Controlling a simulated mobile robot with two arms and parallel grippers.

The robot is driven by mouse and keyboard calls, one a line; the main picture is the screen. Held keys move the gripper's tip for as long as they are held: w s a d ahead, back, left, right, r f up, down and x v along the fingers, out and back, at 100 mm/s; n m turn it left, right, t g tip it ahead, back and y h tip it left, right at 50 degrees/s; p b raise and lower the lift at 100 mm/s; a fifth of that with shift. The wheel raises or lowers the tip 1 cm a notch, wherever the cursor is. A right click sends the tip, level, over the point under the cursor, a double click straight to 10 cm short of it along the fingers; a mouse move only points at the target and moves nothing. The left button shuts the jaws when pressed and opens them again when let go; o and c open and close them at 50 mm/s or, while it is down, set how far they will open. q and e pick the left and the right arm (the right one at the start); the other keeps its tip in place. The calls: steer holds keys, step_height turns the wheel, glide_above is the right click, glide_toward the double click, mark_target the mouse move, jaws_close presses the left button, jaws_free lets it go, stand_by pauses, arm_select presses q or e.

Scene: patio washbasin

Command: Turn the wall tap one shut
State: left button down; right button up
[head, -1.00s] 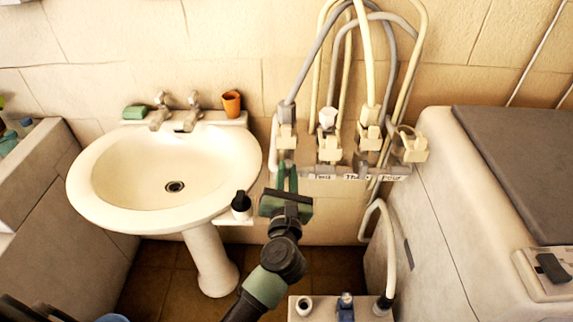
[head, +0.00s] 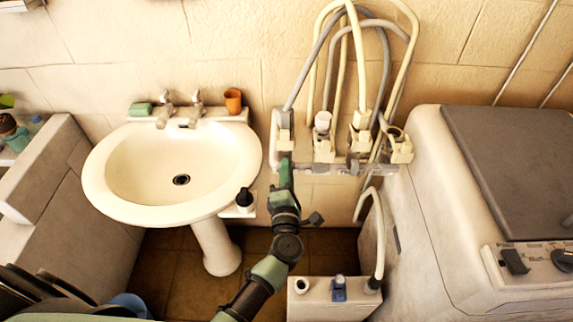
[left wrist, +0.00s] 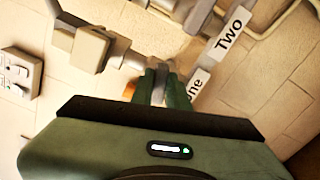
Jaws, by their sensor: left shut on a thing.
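Wall tap one (head: 285,140) is the leftmost of several cream taps on the wall rail, with a grey hose on it. My left gripper (head: 286,165) reaches up to it from below, its green fingers closed at the tap's lower front. In the left wrist view, the fingers (left wrist: 161,88) are shut on a small grey handle (left wrist: 158,85). The label "One" (left wrist: 196,84) is partly hidden by a finger, with "Two" (left wrist: 229,32) beside it. The gripper body hides much of the handle in the head view. My right gripper is not in view.
A white washbasin (head: 225,165) stands to the left, with a black-topped bottle (head: 245,199) near the gripper. Other taps (head: 361,135) with hoses are close on the right. A washing machine (head: 425,220) stands at the right, and a pale box (head: 325,296) below.

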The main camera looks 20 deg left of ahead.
arm_select(q)
steer(key=shift+f+m+p, duration=0.15)
steer(key=shift+m+p, duration=0.7)
steer(key=shift+m, duration=0.85)
steer(key=c, duration=1.4)
jaws_free()
steer(key=p+v, duration=0.1)
steer(key=v, duration=0.6)
steer(key=shift+s+d, duration=0.15)
steer(key=shift+s, duration=0.25)
